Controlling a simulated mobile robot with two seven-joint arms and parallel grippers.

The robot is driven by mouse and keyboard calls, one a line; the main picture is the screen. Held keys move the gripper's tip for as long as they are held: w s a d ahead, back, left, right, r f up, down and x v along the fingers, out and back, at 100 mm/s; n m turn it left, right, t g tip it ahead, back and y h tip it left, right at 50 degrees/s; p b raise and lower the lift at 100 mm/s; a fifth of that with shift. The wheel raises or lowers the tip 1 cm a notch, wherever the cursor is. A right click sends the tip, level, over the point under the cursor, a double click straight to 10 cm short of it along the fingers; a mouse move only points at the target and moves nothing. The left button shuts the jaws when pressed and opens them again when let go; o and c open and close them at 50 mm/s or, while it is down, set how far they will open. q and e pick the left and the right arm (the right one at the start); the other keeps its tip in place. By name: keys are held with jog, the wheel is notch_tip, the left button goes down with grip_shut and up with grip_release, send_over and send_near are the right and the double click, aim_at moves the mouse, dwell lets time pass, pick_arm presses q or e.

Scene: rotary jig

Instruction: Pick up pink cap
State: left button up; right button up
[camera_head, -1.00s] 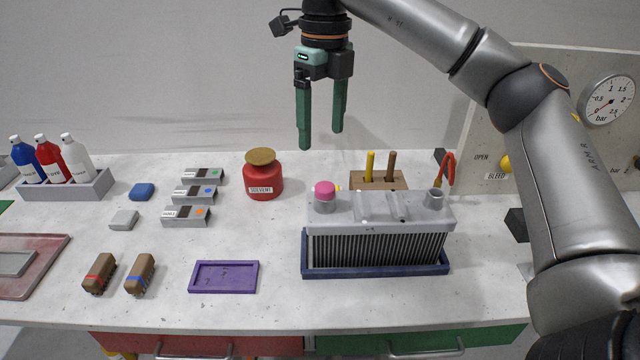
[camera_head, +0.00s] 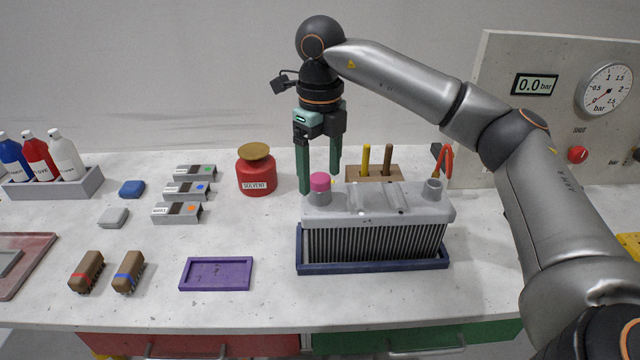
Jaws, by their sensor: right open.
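The pink cap (camera_head: 320,182) sits on the left filler neck of the grey radiator (camera_head: 378,206), which stands in a dark blue tray (camera_head: 372,268). My right gripper (camera_head: 320,184) points down with its green fingers apart and nothing visibly held. The fingertips are at about the cap's height in the picture, one to its left and one to its right and partly behind. Whether they are level with the cap in depth I cannot tell. My left gripper is not in view.
A red solvent can (camera_head: 256,172) stands left of the gripper. A wooden block (camera_head: 373,174) with upright tools is behind the radiator. The gauge panel (camera_head: 510,110) is at the right. A purple tray (camera_head: 216,274) lies front left, with clear bench around it.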

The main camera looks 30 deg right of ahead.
jog(key=shift+f, duration=0.2)
grip_shut()
dwell(0.6)
